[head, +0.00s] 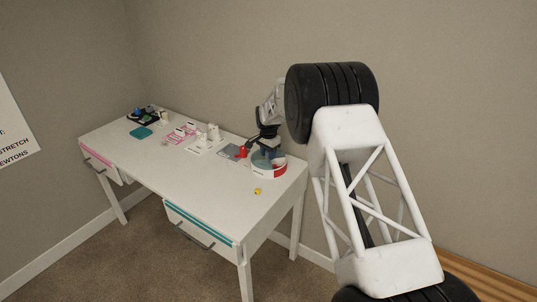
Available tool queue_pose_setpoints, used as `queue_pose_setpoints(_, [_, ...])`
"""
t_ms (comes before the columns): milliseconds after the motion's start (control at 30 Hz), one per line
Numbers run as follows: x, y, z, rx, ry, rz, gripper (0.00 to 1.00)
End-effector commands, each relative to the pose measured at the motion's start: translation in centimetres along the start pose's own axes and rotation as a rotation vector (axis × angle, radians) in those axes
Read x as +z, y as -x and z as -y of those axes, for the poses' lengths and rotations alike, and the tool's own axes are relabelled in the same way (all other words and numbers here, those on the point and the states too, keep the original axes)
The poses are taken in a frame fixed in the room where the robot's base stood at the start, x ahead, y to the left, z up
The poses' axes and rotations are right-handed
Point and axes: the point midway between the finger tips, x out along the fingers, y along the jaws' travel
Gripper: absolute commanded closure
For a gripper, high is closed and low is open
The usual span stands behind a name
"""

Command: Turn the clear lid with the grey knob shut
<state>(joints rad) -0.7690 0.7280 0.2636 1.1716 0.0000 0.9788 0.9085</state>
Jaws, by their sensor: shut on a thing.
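My gripper (268,148) is at the right end of the white desk (168,170), pointing down over a round red-and-white container (265,171). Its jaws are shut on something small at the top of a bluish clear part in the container. The jaws hide what they hold, so I cannot make out the grey knob or how far the clear lid is turned.
A red item (242,151) and a grey flat piece lie left of the container. White fixtures (212,133), pink pieces (180,133), a teal block (140,132) and a dark tray stand further left. A small yellow thing (257,191) lies in front. The desk's front middle is clear.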

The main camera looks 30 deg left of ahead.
Motion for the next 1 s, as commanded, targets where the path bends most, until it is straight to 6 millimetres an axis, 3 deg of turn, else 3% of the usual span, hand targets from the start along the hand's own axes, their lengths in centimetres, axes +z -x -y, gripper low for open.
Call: queue_pose_setpoints(1000, [-0.30,0.17,0.35,-0.003,-0.965,-0.001,1.00])
